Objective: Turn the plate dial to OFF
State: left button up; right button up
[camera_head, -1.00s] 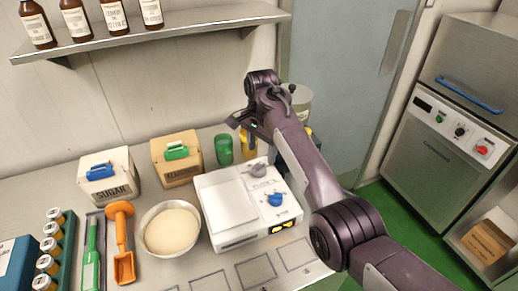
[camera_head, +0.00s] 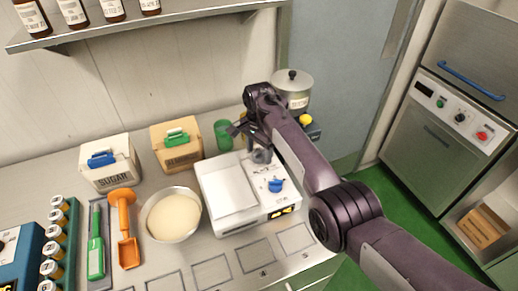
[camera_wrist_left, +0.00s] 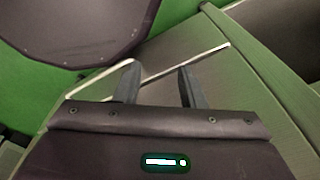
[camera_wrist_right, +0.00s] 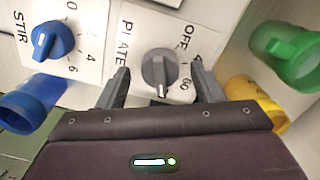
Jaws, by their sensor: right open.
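The grey plate dial (camera_wrist_right: 158,70) sits on a white panel marked PLATE, with OFF printed above and right of it. Its white pointer line faces down in the right wrist view, toward my gripper and away from OFF, near a label reading 60. The dial also shows in the head view (camera_head: 261,156), partly behind my gripper. My right gripper (camera_wrist_right: 160,75) is open, its fingers appearing on either side of the dial; contact cannot be told. My left gripper (camera_wrist_left: 158,76) is open and empty in its wrist view, outside the head view.
The blue STIR dial (camera_head: 275,186) is on the same white unit (camera_head: 229,190). A green cup (camera_head: 222,136) stands behind it, and a yellow cup (camera_wrist_right: 258,98) is close to my right finger. A bowl (camera_head: 171,214) sits left; a lidded pot (camera_head: 293,90) stands behind my arm.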

jog(key=c, duration=1)
pick_arm(q)
jog(key=shift+s, duration=0.8)
pick_arm(e)
jog(key=shift+o, duration=0.2)
